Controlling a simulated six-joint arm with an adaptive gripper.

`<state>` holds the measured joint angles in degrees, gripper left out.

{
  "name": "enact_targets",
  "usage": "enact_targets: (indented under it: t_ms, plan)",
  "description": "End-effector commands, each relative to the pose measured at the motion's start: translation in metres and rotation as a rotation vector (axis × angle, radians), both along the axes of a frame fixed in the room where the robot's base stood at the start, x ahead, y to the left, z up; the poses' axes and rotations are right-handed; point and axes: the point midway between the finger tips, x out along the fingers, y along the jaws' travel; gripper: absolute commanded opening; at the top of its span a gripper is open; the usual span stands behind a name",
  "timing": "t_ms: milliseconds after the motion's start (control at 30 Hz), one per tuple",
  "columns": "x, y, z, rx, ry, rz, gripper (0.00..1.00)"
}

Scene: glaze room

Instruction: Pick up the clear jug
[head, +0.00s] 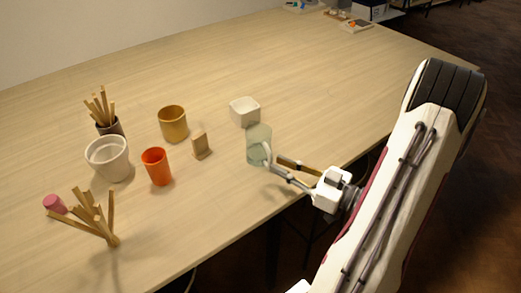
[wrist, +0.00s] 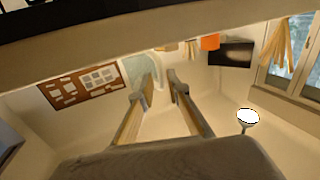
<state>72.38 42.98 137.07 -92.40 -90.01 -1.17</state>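The clear jug (head: 257,143), pale green and see-through, stands upright on the table near its front edge, right of the other vessels. Its handle (head: 267,152) faces my gripper. My gripper (head: 272,162) is open, low beside the jug on its right, with the fingertips close to the handle. In the wrist view the two fingers (wrist: 161,80) are apart, and part of the jug (wrist: 136,70) shows behind and left of the left finger. I cannot tell whether the handle lies between the fingers or touches one.
A white square bowl (head: 245,112) stands just behind the jug. A wooden block (head: 202,147), an orange cup (head: 157,167) and an ochre pot (head: 172,124) stand to the left. Further left are a white pot (head: 108,160), stick bundles and a pink piece (head: 55,204).

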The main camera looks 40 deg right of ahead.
Motion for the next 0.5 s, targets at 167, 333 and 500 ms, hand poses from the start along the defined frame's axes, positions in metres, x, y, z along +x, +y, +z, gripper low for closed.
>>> enact_targets:
  t_ms: [167, 333, 500]
  plan:
    - [0.014, 0.008, -0.004, 0.001, 0.000, 0.004, 0.16]
    - [0.027, 0.013, -0.005, -0.001, 0.000, 0.003, 0.16]
    - [0.036, 0.015, -0.005, -0.001, 0.000, 0.002, 0.16]
